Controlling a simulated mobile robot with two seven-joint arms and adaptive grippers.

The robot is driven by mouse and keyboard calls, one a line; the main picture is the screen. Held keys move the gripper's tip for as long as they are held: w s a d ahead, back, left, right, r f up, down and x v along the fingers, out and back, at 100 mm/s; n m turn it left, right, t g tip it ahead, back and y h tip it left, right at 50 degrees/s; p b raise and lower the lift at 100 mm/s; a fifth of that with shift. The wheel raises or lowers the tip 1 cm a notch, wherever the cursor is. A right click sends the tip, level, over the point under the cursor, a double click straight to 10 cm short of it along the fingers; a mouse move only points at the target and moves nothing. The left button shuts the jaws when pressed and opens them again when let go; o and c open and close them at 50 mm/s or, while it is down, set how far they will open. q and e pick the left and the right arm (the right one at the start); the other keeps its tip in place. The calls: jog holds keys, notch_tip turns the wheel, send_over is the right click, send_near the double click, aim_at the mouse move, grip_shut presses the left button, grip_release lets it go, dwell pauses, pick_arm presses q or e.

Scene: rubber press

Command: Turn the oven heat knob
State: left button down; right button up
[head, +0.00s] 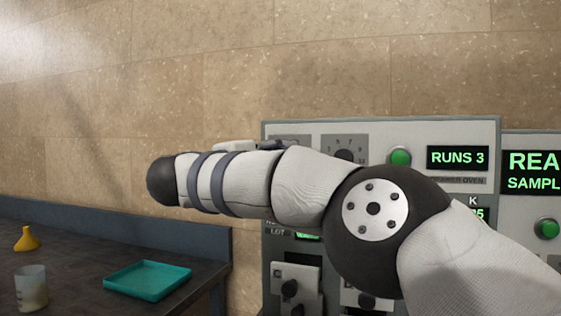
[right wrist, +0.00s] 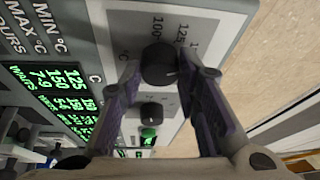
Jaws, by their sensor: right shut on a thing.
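The black heat knob (right wrist: 158,62) shows in the right wrist view on a grey dial plate marked 100, 125 and °C. My right gripper (right wrist: 163,76) has its two fingers on either side of this knob and is shut on it. In the head view my right arm crosses in front of the oven panel (head: 480,130) and hides the heat knob and most of the gripper. My left gripper is in neither view.
A second black knob (right wrist: 151,113) and a green button (right wrist: 148,133) sit beyond the heat knob. The oven's RUNS 3 display (head: 457,158) is lit. A teal tray (head: 148,281), a yellow funnel (head: 27,239) and a beaker (head: 31,289) stand on the bench at left.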

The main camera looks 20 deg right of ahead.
jog(key=shift+m, duration=0.5)
jog(key=shift+y, duration=0.3)
jog(key=o, duration=1.2)
jog(key=shift+c, duration=0.2)
jog(key=v, duration=0.7)
jog(key=shift+a, duration=0.25)
jog(key=shift+s, duration=0.1)
